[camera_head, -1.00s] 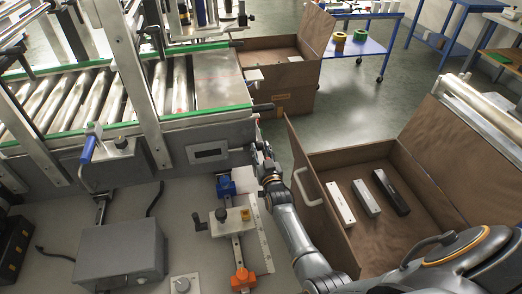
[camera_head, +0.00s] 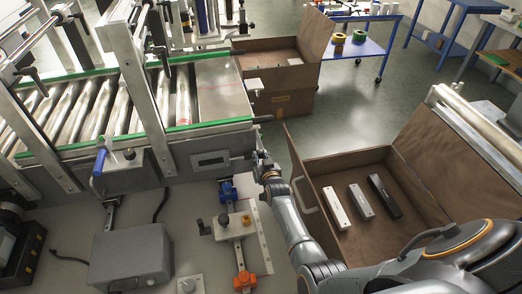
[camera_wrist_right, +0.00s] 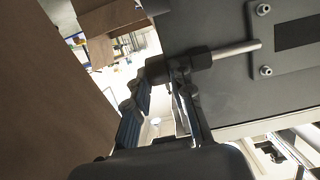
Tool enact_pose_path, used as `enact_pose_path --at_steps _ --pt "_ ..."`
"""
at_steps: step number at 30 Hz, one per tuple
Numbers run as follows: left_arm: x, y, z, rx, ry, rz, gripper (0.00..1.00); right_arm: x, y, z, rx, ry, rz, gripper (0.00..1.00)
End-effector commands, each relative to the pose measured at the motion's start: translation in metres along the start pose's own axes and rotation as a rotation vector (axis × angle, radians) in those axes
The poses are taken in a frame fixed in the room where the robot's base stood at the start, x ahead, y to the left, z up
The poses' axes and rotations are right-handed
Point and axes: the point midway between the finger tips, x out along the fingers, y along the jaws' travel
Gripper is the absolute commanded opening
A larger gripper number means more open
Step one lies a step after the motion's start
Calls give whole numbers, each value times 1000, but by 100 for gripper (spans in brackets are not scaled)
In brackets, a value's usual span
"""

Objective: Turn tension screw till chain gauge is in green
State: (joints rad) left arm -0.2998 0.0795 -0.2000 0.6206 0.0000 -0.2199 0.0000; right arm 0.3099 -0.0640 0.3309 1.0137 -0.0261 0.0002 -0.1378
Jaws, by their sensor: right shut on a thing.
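My right gripper (camera_head: 263,165) is at the right end of the conveyor's grey side frame, partly hidden by its own arm. In the right wrist view, its two fingers (camera_wrist_right: 160,82) close around a black knob on a metal shaft, which looks like the tension screw (camera_wrist_right: 232,50). The shaft runs into a dark plate with bolts. A small framed window on the conveyor side (camera_head: 210,159) may be the chain gauge. No needle or green zone can be made out in it. My left gripper is not in view.
An open brown case (camera_head: 318,165) with several bar-shaped items stands to the right of my arm. A blue clamp (camera_head: 227,191), a crank block (camera_head: 232,227), an orange clamp (camera_head: 244,282) and a grey box (camera_head: 131,254) sit on the bench below the conveyor.

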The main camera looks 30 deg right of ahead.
Motion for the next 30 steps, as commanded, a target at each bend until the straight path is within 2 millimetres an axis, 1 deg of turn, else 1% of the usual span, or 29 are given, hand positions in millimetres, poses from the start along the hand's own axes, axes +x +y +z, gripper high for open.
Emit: enact_pose_path --at_steps 1,2,13,14,15,25,30 --pt "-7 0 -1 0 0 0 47 -1 0 -4 -1 -17 0 0" --pt "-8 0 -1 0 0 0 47 0 0 -4 0 -24 0 0" --pt "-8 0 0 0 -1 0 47 0 0 0 0 -37 0 0" --pt "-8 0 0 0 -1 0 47 0 0 0 0 -37 0 26" --pt "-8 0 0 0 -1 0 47 0 0 0 0 -37 0 32" --pt "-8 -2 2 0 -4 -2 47 -1 0 0 0 -37 0 32" --pt "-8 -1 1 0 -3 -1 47 -12 -1 0 0 -36 -1 32"
